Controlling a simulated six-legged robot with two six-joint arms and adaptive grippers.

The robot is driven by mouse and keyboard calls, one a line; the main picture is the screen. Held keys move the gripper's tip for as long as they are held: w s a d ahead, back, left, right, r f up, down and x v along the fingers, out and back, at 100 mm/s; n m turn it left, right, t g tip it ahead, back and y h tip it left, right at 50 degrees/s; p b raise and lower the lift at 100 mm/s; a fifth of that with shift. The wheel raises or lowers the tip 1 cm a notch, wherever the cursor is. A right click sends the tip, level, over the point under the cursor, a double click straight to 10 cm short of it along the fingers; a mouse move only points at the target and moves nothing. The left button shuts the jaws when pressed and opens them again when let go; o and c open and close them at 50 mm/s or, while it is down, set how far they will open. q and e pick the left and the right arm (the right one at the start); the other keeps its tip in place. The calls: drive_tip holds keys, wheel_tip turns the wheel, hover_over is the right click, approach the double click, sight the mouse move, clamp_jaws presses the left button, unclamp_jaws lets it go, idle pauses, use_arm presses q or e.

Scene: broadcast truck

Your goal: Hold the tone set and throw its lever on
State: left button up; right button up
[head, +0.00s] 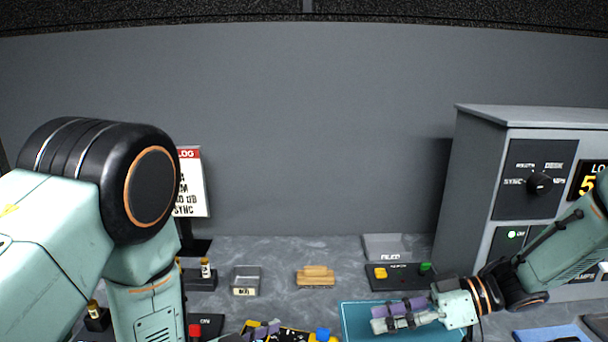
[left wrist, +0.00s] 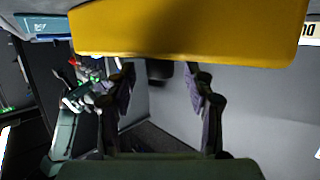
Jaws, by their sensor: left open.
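A yellow-and-black unit (head: 290,332), which I take for the tone set, shows at the bottom edge of the head view, partly cut off. A large yellow body (left wrist: 190,30) fills the top of the left wrist view. My left gripper (head: 262,331) is at the unit's left end; in the left wrist view its two purple fingers (left wrist: 160,75) stand apart, with the yellow body by their tips. I cannot tell whether they touch it. No lever can be made out clearly. My right gripper (head: 382,317) is over a teal tray (head: 350,308); its finger gap is unclear.
A dark panel with a yellow and a green block (head: 400,277) and a grey "FILED" tray (head: 385,245) stand behind the teal tray. A wooden block (head: 315,277) and small grey bin (head: 246,280) are further left. A grey cabinet (head: 475,180) stands at right, a log sign (head: 190,183) at left.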

use_arm(q)
drive_tip(key=shift+a, duration=0.1)
drive_tip(key=v, duration=1.2)
